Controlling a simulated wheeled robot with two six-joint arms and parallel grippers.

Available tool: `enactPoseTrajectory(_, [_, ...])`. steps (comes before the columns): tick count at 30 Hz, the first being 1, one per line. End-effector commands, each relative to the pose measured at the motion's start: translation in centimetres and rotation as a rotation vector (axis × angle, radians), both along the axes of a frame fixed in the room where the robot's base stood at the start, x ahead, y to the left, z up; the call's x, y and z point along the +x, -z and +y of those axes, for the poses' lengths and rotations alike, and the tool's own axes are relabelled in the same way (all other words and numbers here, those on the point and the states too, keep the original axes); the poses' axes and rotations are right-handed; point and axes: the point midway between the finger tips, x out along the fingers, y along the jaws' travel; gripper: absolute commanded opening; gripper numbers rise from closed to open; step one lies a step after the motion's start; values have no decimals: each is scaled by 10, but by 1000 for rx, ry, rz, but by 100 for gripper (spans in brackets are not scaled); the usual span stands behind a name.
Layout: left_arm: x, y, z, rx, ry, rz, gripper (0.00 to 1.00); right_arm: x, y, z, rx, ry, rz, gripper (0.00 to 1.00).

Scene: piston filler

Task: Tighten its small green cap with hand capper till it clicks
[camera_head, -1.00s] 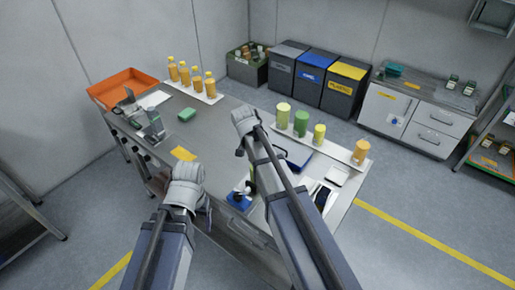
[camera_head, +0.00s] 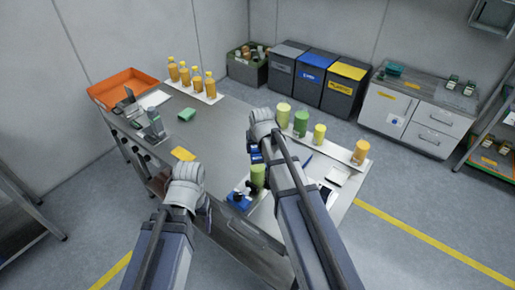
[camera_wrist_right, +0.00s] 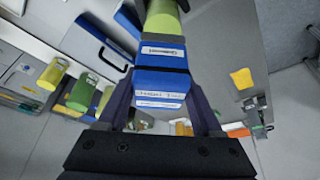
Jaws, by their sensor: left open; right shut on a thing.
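My right gripper (camera_head: 258,143) is shut on a blue hand capper (camera_head: 256,155) with white labels, which also shows between the fingers in the right wrist view (camera_wrist_right: 160,75). A yellow-green bottle (camera_head: 258,176) stands at a blue holder (camera_head: 239,199) near the table's front edge. In the right wrist view this bottle (camera_wrist_right: 163,20) shows just beyond the capper. I cannot tell whether capper and bottle touch. The small green cap cannot be made out. My left gripper (camera_head: 186,188) is open and empty over the front edge, left of the holder; its fingertips are mostly hidden.
A white strip with green and yellow bottles (camera_head: 301,124) runs along the table's right side, an orange one (camera_head: 360,152) at its end. Orange bottles (camera_head: 196,84) and an orange tray (camera_head: 121,87) stand at the back left. The table's middle (camera_head: 222,130) is clear.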

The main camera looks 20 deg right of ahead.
Motion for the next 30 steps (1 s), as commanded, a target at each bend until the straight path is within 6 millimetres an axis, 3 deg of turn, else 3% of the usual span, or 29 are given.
enactPoseTrajectory(22, [0, 3, 0, 0, 0, 0, 76, 0, 3, 1, 0, 14, 1, 0])
enactPoseTrajectory(30, [0, 3, 0, 0, 0, 0, 76, 2, 3, 1, -2, 293, 1, 0])
